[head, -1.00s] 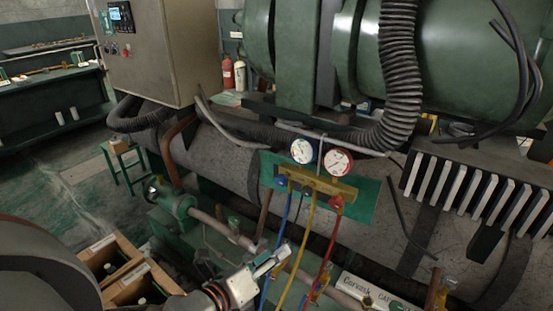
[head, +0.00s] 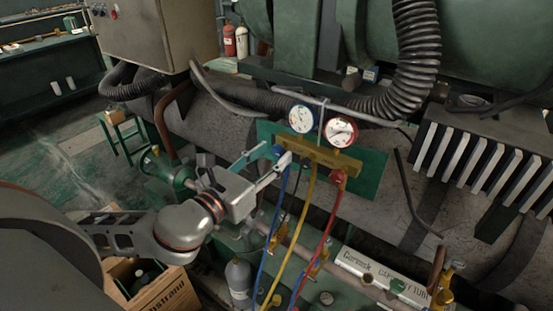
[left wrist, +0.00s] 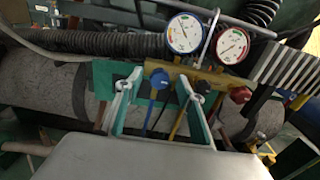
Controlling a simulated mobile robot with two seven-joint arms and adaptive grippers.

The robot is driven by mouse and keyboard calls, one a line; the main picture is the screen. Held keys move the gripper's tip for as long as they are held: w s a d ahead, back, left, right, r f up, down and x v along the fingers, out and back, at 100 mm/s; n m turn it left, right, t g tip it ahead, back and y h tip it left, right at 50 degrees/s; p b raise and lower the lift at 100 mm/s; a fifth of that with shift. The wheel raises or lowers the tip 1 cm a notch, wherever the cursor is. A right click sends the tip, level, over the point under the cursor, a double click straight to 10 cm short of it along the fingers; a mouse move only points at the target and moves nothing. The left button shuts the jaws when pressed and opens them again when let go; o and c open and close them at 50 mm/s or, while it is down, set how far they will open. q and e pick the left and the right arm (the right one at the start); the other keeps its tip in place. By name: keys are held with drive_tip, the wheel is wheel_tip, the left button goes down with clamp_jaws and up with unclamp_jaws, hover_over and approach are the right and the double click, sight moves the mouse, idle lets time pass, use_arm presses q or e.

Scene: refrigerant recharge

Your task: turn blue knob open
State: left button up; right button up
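The blue knob (head: 277,151) sits at the left end of a brass manifold (head: 318,156), below the blue-rimmed gauge (head: 301,118). A blue hose hangs under it. In the left wrist view the blue knob (left wrist: 159,80) shows between the fingertips. My left gripper (head: 266,160) is open, with one finger on each side of the knob. I cannot tell whether either finger touches it. The left gripper also shows from behind in the left wrist view (left wrist: 159,84). My right gripper is not in view.
A red knob (head: 338,177) is at the manifold's right end, under the red-rimmed gauge (head: 341,132). Yellow (head: 301,222) and red (head: 318,243) hoses hang close by. A green plate (head: 369,174) backs the manifold. A grey bottle (head: 239,280) and cardboard box (head: 160,292) are below.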

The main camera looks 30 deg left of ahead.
use_arm(q)
drive_tip(key=shift+w+d, duration=0.1)
drive_tip(key=shift+w, duration=1.05)
clamp_jaws()
